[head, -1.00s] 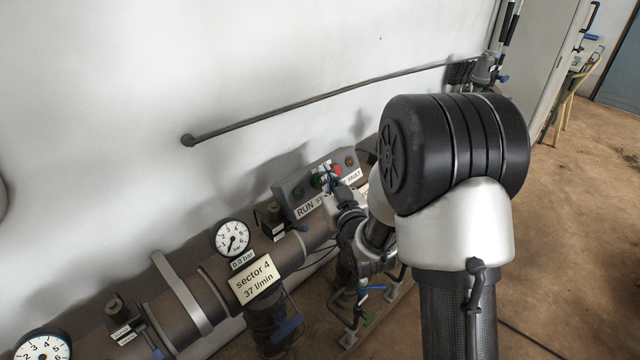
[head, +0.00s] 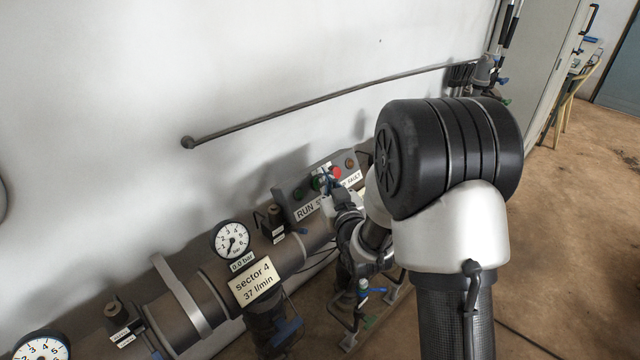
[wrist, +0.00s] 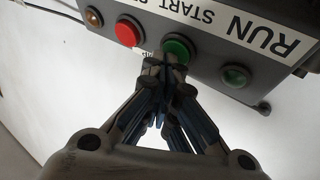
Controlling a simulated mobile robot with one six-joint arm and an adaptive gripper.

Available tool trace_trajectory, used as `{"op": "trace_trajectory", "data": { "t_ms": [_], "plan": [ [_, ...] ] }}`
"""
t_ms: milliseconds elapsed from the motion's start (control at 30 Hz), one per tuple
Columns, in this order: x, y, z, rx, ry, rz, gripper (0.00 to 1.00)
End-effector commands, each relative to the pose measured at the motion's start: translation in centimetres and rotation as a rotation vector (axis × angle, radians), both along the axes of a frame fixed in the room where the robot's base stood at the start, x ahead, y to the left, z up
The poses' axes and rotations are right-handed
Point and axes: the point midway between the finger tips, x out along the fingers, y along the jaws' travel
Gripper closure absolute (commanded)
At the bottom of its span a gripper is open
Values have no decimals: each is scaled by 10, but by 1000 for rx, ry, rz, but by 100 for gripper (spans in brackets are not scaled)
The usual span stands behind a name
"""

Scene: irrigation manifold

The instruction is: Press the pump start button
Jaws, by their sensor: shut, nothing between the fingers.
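The grey control box (head: 285,197) is mounted by the wall above the pipe, with a RUN, START and FAULT label strip. The green start button (wrist: 178,47) is in the wrist view, where the box appears upside down. In the head view the start button (head: 316,184) is partly hidden by my fingers. My gripper (wrist: 163,64) is shut and empty, its tips overlapping the lower edge of the start button in the picture. It also shows in the head view (head: 327,182) at the box front. I cannot tell whether the tips touch the button.
A red button (wrist: 129,33) sits close beside the start button. A green run lamp (wrist: 236,75) and an amber fault lamp (wrist: 93,17) are at the ends. The pipe with a gauge (head: 232,240) and sector 4 sign (head: 254,283) runs below left.

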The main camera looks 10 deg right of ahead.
Motion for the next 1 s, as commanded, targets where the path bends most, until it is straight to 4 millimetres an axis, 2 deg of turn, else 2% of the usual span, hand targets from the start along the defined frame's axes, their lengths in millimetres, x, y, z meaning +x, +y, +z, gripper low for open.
{"op": "trace_trajectory", "data": {
  "t_ms": [567,1000],
  "plan": [
    [2,1,-1,0,0,0,100],
    [-11,-8,8,0,0,0,100]
  ]
}}
